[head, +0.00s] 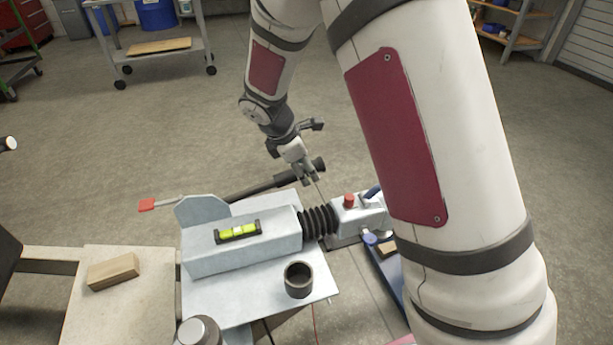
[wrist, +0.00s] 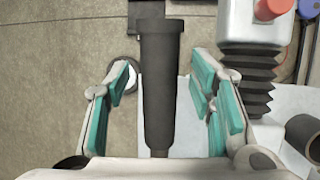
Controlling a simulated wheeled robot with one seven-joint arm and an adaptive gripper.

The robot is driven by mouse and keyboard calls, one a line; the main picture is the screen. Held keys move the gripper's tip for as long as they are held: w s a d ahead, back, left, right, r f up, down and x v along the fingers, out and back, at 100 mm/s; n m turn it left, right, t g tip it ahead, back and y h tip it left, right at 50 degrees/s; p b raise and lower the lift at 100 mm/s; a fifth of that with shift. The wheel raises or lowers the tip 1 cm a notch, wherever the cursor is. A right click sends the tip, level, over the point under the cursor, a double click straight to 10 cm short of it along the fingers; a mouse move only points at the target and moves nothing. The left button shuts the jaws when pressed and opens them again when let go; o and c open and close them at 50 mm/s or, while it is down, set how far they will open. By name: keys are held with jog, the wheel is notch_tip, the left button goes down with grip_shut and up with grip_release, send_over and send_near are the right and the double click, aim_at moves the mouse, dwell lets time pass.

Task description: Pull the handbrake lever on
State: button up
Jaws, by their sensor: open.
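The handbrake lever (head: 262,188) is a dark bar with a thick dark grip at its right end. It lies low, rising slightly to the right, behind the grey trailer housing (head: 270,245). My gripper (head: 300,178) is at the grip end of the lever. In the wrist view my gripper (wrist: 162,105) is open, with green-padded fingers on both sides of the grip. Gaps show between the pads and the grip. In the head view the fingers partly hide the grip.
A black bellows (head: 318,221) and coupling with a red knob (head: 349,201) lie right of the lever. A yellow-green level (head: 237,232) sits on the housing. A dark cup (head: 299,279) stands in front; a wooden block (head: 113,271) lies left.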

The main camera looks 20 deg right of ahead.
jog(key=shift+b+x, duration=0.35)
jog(key=shift+x, duration=0.85)
grip_shut()
jog(key=shift+r, duration=0.1)
